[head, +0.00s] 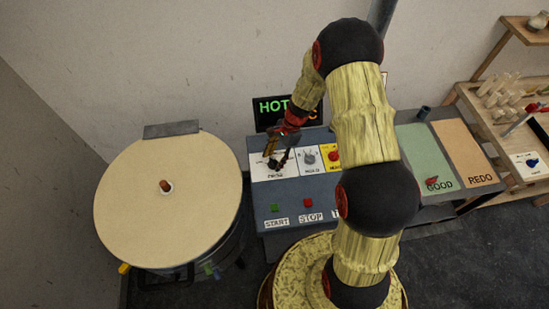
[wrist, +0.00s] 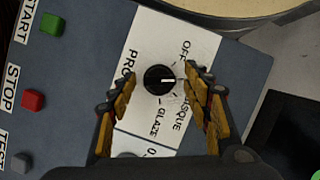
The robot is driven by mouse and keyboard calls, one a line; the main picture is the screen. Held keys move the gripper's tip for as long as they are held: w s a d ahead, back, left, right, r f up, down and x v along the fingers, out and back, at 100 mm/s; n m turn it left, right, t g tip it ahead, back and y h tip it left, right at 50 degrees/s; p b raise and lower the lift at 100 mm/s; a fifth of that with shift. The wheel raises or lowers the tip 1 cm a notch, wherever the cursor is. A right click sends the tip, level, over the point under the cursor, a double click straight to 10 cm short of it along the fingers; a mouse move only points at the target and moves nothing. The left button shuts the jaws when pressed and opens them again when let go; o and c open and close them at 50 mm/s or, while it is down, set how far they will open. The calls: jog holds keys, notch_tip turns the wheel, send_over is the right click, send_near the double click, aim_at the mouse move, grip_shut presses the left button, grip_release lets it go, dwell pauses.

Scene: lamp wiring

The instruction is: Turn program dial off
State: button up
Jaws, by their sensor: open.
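The program dial (wrist: 159,79) is a round black knob on a white plate, with "OFF", "BISQUE" and "GLAZE" printed around it. Its white mark points right in the wrist view, toward the side between "OFF" and "BISQUE"; the exact setting is hard to tell. My gripper (wrist: 161,73) is open, with one finger on each side of the dial; I see no clear contact. In the head view my gripper (head: 277,163) is over the left end of the control panel (head: 285,235) and mostly hides the dial.
A green START button (wrist: 52,24), a red STOP button (wrist: 33,99) and a grey TEST button (wrist: 21,162) lie beside the plate. The hold dial (head: 310,157) and a red knob (head: 334,155) are close by. The round kiln lid (head: 168,215) stands left.

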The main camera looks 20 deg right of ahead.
jog(key=shift+c, duration=1.2)
jog(key=c, duration=0.9)
jog(key=shift+n, duration=0.3)
jog(key=n, duration=0.2)
jog(key=n+g+b, duration=0.1)
jog(key=n, duration=0.1)
jog(key=shift+w+a+g+h, duration=0.1)
jog(key=shift+w+g+h, duration=0.05)
jog(key=shift+g+h, duration=0.2)
jog(key=n+g+h, duration=0.1)
jog(key=n, duration=0.3)
jog(key=shift+a+b, duration=0.1)
jog(key=shift+b, duration=0.25)
jog(key=shift+n, duration=0.3)
jog(key=o, duration=1.1)
